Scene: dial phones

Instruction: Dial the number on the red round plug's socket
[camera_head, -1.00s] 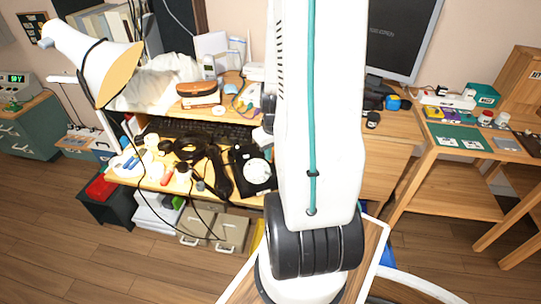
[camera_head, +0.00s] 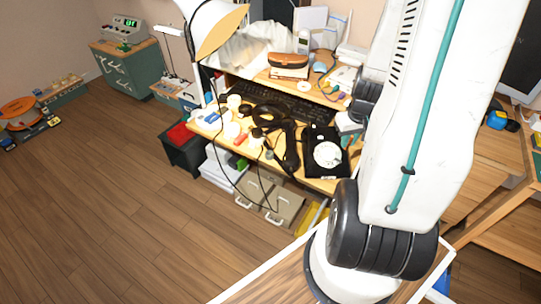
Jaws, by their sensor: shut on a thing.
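A black dial phone (camera_head: 316,166) with a white round dial (camera_head: 327,153) sits at the right end of the cluttered desk. A black handset-like shape (camera_head: 290,147) lies left of it. My gripper (camera_head: 348,123) shows only as a small pale part beside my arm, just above and right of the phone. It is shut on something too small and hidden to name. I cannot make out a red round plug, its socket or any number.
The desk also holds a keyboard (camera_head: 280,101), a brown case (camera_head: 290,62) and a white lamp (camera_head: 208,22) leaning in from above. A black bin with red contents (camera_head: 181,133) stands at its left. A green cabinet (camera_head: 125,70) is farther back. The wooden floor (camera_head: 110,210) at left is clear.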

